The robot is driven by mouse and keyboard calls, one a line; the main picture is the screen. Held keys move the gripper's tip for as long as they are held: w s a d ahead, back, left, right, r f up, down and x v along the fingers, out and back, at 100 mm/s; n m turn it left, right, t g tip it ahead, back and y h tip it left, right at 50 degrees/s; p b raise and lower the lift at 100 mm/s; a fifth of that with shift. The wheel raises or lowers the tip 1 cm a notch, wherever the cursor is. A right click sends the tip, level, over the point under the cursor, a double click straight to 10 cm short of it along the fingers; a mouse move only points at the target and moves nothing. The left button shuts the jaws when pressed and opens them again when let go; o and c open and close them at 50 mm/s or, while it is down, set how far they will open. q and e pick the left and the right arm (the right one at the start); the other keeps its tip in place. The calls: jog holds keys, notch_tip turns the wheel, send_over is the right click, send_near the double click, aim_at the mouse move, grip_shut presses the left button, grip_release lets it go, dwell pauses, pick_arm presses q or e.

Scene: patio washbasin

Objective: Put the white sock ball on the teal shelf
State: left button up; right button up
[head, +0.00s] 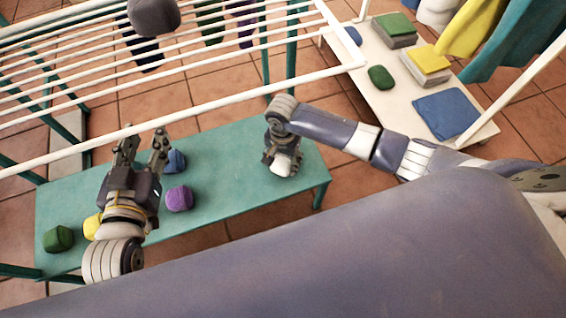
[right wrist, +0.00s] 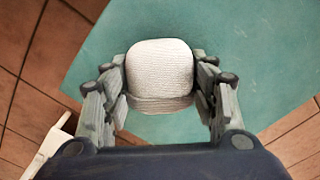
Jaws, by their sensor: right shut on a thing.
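The white sock ball (right wrist: 160,75) sits between the fingers of my right gripper (right wrist: 160,90) in the right wrist view, with the teal shelf (right wrist: 245,60) directly beneath. In the head view my right gripper (head: 282,160) points down over the right end of the teal shelf (head: 235,150), and the white sock ball (head: 284,168) shows at its fingers. I cannot tell whether the ball touches the shelf top. My left gripper (head: 141,150) is open and empty, its fingers spread, above the left half of the shelf.
A purple ball (head: 179,198), a blue ball (head: 175,161), a yellow ball (head: 92,227) and a green ball (head: 58,239) lie on the shelf. A white drying rack (head: 220,109) runs along the far side. A pale bench (head: 388,75) with folded cloths stands upper right.

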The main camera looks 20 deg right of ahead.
jog(key=shift+f, duration=0.6)
pick_arm(q)
jog(key=r, duration=0.1)
jog(key=r+t, duration=0.2)
jog(key=shift+w+d+r, duration=0.35)
jog(key=shift+f, duration=0.15)
pick_arm(e)
jog(key=o, duration=1.1)
jog(key=shift+f, duration=0.1)
jog(key=shift+c, duration=0.2)
